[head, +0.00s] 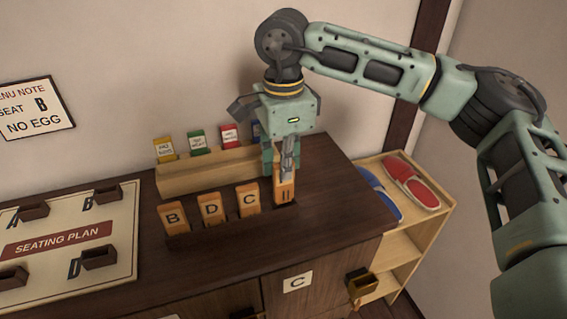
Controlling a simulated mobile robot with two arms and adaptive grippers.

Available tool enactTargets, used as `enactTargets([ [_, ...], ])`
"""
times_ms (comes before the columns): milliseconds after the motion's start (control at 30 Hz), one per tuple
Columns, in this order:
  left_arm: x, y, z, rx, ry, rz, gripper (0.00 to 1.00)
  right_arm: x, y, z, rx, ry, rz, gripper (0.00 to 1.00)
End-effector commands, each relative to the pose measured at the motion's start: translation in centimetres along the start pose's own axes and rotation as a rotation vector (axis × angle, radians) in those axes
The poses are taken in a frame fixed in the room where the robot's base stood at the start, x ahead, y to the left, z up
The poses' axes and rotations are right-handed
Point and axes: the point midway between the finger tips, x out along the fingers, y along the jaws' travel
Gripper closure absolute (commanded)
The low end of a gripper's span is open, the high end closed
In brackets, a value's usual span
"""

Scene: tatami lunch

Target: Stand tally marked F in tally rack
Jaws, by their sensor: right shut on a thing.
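My right gripper (289,160) points down from above and is shut on an orange wooden tally (284,188). That tally is upright at the right end of the dark tally rack (230,232). Its dark mark is too small to read surely as F, and its top is partly hidden by the fingers. Its lower end is at the rack; I cannot tell whether it is fully seated. Tallies B (173,219), D (211,209) and C (248,200) stand in the rack to its left. My left gripper is not in view.
Behind the rack, a light wooden box (205,174) holds yellow, green, red and blue labelled cards. A seating plan board (65,238) with small dark holders lies at left. A shelf (418,222) with red and blue slippers stands right of the dark cabinet (335,190).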

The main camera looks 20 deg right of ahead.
Motion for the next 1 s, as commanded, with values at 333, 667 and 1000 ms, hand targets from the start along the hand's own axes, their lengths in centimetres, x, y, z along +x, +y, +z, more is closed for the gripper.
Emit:
enactTargets([
  [333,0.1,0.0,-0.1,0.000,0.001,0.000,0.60,0.1,0.0,0.0,0.000,-0.001,0.000,1.00],
  [667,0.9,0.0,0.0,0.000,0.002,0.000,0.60,1.1,0.0,0.0,0.000,0.000,0.000,1.00],
  [1000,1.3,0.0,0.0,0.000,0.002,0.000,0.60,1.6,0.0,0.0,0.000,-0.001,0.000,1.00],
])
